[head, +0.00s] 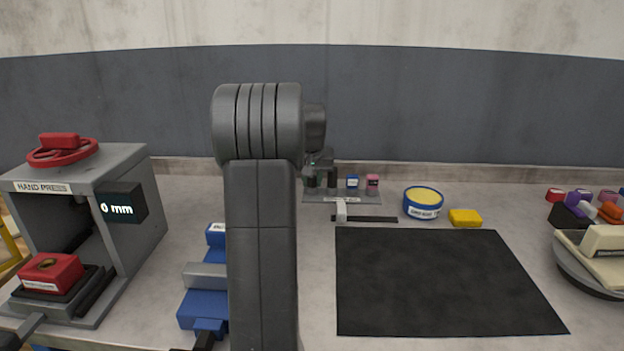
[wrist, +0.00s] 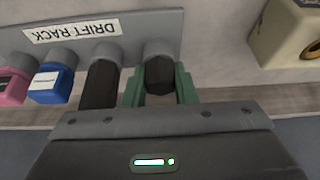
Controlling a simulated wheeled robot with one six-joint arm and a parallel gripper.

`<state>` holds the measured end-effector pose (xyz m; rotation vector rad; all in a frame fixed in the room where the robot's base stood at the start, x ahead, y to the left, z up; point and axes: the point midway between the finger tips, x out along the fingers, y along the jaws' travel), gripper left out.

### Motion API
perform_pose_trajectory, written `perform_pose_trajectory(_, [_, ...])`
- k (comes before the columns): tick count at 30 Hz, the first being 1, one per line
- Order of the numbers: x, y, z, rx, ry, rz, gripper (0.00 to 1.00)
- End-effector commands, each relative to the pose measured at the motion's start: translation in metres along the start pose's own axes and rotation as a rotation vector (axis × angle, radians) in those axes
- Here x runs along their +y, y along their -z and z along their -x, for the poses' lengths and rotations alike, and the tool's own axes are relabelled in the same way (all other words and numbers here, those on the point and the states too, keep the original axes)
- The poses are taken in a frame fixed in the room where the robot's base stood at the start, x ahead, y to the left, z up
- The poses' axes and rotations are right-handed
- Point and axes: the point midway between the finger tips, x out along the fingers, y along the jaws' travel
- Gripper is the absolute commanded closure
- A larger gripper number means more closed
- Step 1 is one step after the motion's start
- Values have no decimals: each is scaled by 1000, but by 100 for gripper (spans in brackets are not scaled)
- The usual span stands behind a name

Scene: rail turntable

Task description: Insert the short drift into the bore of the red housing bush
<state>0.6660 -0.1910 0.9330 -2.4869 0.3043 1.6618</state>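The red housing bush (head: 58,274) sits on the bed of the hand press at the far left, its round bore facing up. The drift rack (head: 345,197) stands at the back of the bench; its label reads upside down in the wrist view. A short dark drift (wrist: 159,74) sits in a grey collar of the rack. My gripper (wrist: 159,88) has its green fingers on either side of this drift, with what look like narrow gaps, so it appears open. In the head view, my arm partly hides the gripper (head: 316,178). A longer dark drift (wrist: 99,88) stands beside it.
Blue (wrist: 52,82) and pink (wrist: 14,84) pieces sit farther along the rack. The hand press (head: 125,165) reads 0 mm. A blue fixture (head: 205,300), black mat (head: 440,280), round tin (head: 423,203), yellow block (head: 465,218) and loaded turntable (head: 590,280) share the bench.

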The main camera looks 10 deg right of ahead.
Motion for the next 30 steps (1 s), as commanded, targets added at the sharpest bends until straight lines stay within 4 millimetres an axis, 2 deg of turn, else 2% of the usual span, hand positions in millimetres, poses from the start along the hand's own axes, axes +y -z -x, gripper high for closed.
perform_pose_trajectory(1, [0,0,0,0,0,0,79])
perform_pose_trajectory(4, [0,0,0,0,0,0,98])
perform_pose_trajectory(5, [0,0,0,0,0,0,100])
perform_pose_trajectory(30, [0,5,11,1,0,0,100])
